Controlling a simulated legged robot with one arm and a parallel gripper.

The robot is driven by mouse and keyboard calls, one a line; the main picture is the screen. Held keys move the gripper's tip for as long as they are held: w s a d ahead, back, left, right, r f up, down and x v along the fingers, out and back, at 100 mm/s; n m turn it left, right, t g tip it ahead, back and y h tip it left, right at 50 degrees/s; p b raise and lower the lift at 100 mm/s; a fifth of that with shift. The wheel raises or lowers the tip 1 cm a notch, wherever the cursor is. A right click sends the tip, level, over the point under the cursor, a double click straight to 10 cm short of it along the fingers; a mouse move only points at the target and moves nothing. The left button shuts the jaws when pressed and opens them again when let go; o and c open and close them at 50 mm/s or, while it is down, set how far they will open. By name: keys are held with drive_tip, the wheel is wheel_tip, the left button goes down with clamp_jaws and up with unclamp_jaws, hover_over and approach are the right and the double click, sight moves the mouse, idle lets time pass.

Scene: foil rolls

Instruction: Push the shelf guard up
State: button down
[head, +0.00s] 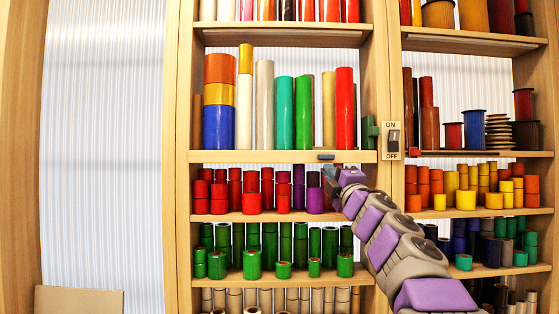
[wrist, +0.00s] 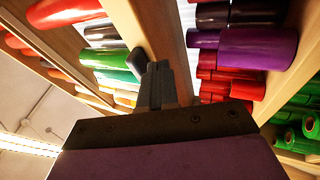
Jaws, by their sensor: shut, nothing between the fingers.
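A wooden board (head: 250,157) runs along the front edge of the middle-left shelf, with a small dark grey handle (head: 326,156) on it; I take this board to be the shelf guard, though I cannot tell it clearly from the shelf edge. My gripper (head: 329,171) is shut and empty, just below the handle, in front of the red and purple rolls. In the wrist view my gripper's fingers (wrist: 157,70) are together, close beside the dark handle (wrist: 137,60) on the wooden edge (wrist: 140,25). I cannot tell whether they touch.
Tall colored rolls (head: 285,112) stand on the shelf above the board. Red and purple rolls (head: 253,190) fill the shelf below, close to my gripper. An ON/OFF switch (head: 393,139) is on the post to the right. A cardboard sheet (head: 78,301) leans at lower left.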

sight(328, 156)
drive_tip(key=shift+r, duration=0.15)
drive_tip(key=shift+r+p, duration=1.9)
drive_tip(key=shift+p, duration=0.15)
drive_tip(key=shift+f, duration=0.25)
drive_tip(key=shift+s, duration=0.1)
drive_tip(key=shift+s+b, duration=0.15)
drive_tip(key=shift+b, duration=0.15)
drive_tip(key=shift+s+b, duration=0.8)
drive_tip(key=shift+s, duration=1.25)
